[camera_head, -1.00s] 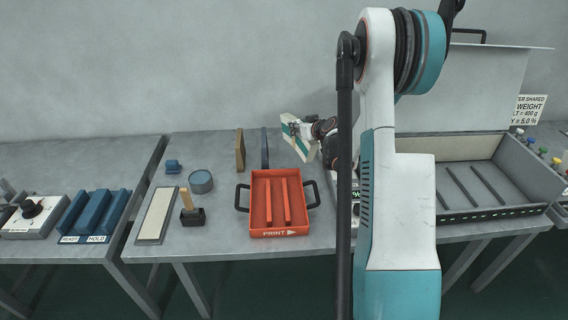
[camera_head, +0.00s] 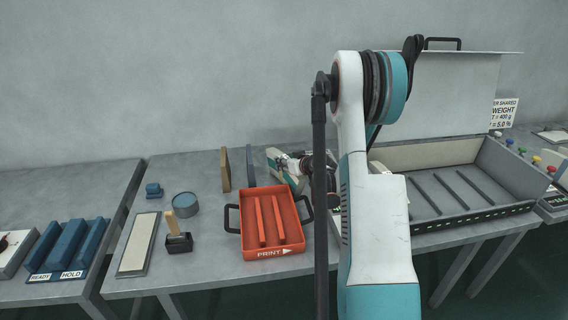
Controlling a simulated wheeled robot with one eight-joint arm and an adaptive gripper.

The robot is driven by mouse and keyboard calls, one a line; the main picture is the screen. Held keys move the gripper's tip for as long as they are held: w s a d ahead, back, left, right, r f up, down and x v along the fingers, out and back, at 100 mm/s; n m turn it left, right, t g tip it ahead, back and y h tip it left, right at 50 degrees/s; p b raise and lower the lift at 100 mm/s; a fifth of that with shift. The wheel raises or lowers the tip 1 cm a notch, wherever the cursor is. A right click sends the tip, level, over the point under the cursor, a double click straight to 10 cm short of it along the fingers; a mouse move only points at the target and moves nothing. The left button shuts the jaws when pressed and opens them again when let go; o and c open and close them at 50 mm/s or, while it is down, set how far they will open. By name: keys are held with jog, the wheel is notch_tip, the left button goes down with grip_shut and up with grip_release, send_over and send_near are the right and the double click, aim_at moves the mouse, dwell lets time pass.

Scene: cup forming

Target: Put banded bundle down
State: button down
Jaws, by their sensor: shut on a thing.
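The banded bundle (camera_head: 282,166) is a small pale block with a teal part. It is small in the picture and partly covered by my gripper (camera_head: 296,163), which is shut on it. The bundle is tilted, behind the orange tray and just right of the upright blue board. I cannot tell whether it touches the table. My own arm stands in front and hides the area to the right of the gripper.
The orange PRINT tray (camera_head: 293,236) has dark handles and two inner ribs. The blue board (camera_head: 251,167) and a brown board (camera_head: 225,170) stand upright at the back. A grey open case (camera_head: 475,216) is at right. A blue READY/HOLD rack (camera_head: 38,276) is at left.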

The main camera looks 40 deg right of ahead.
jog(key=shift+f, duration=0.2)
jog(key=c, duration=1.2)
grip_release()
jog(key=shift+r, duration=0.1)
jog(key=shift+r, duration=0.1)
